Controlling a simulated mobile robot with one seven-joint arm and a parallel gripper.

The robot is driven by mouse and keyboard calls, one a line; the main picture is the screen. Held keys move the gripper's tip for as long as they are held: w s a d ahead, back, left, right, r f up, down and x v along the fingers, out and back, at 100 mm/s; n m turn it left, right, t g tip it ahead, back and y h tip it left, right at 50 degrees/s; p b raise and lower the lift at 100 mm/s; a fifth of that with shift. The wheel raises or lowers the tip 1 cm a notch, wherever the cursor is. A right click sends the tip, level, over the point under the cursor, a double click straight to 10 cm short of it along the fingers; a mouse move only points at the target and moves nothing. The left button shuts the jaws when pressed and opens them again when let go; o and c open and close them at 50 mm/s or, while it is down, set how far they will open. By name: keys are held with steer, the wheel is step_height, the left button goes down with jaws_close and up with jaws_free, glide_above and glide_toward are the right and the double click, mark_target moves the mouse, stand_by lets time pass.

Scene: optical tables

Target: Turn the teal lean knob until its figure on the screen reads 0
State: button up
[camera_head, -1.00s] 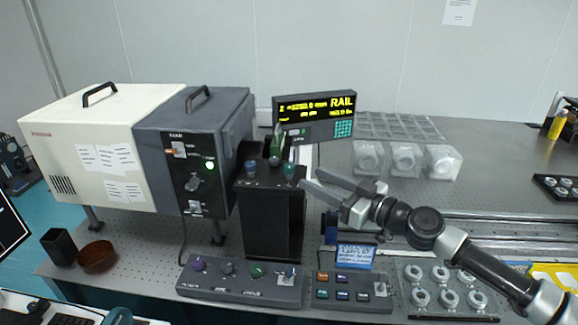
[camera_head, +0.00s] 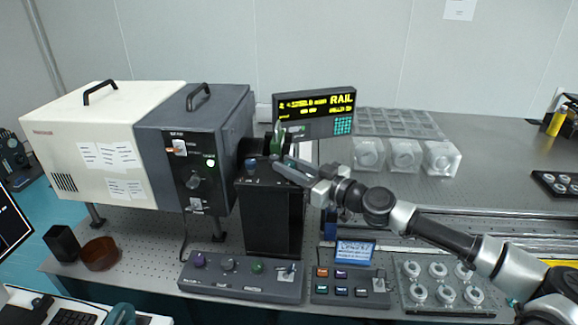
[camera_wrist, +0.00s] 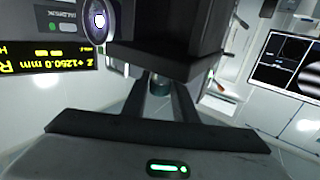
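The teal lean knob (camera_wrist: 160,84) shows in the wrist view between the tips of my gripper's two dark fingers. In the head view my gripper (camera_head: 279,166) reaches in from the right to the top of the black post (camera_head: 272,222) and covers the knob. The fingers look open, one on each side of the knob; contact is not clear. The screen (camera_head: 314,104) behind the post has yellow text with RAIL. The wrist view shows part of the screen (camera_wrist: 45,58), upside down, reading about z +1260.0 mm. I cannot make out the lean figure.
A blue knob (camera_head: 251,165) stands on the post just left of my gripper, and a green-edged part (camera_head: 277,138) rises behind. The grey lamp housing (camera_head: 195,150) is close on the left. A knob box (camera_head: 240,278) and button box (camera_head: 350,289) lie in front.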

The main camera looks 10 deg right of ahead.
jaws_close()
steer(key=c, duration=0.5)
jaws_free()
steer(key=shift+m+t+h, duration=0.3)
